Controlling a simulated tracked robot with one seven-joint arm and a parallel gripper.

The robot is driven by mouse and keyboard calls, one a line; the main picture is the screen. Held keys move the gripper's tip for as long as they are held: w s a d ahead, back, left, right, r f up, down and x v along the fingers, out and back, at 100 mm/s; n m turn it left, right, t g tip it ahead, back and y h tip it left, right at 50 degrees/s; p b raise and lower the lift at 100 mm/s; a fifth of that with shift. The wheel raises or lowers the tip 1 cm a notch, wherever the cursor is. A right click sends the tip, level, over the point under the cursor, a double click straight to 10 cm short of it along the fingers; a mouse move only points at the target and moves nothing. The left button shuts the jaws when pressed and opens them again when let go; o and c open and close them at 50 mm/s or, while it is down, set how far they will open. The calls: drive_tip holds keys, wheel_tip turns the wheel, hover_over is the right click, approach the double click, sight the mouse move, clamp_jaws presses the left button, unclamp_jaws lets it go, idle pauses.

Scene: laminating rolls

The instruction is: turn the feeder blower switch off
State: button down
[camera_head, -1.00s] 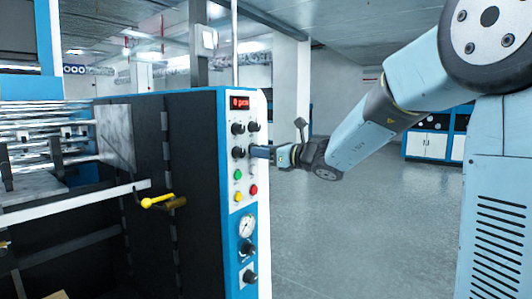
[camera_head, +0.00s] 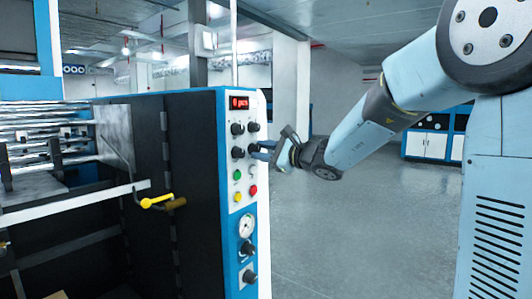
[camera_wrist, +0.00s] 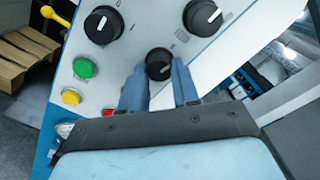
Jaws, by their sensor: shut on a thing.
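The control panel (camera_head: 245,215) on the machine's end carries several black rotary knobs. My gripper (camera_head: 260,151) reaches it from the right, at the lower right knob of the upper group. In the wrist view, my gripper (camera_wrist: 160,82) has one blue finger on each side of that black knob (camera_wrist: 158,65), shut on it. The knob's white pointer mark points to the right in that view. The panel lettering is too small to read, so I cannot tell by label which knob is the feeder blower switch.
Other knobs (camera_wrist: 103,24) and (camera_wrist: 202,17) sit close above. Green (camera_wrist: 85,68), yellow (camera_wrist: 71,97) and red (camera_wrist: 108,113) buttons are beside and below. A red display (camera_head: 239,103) tops the panel; a gauge (camera_head: 246,226) is lower. The floor to the right is clear.

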drive_tip(key=shift+a+r+n, duration=0.1)
drive_tip(key=shift+a+n, duration=0.1)
drive_tip(key=shift+n, duration=0.8)
drive_tip(key=shift+s, duration=0.1)
drive_tip(key=c, duration=0.8)
unclamp_jaws()
drive_tip(key=shift+s+d, duration=0.1)
drive_tip(key=shift+d, duration=0.35)
drive_tip(key=v, duration=1.3)
drive_tip(key=shift+a, duration=0.1)
drive_tip(key=shift+s+f, duration=0.1)
drive_tip(key=shift+f, duration=0.1)
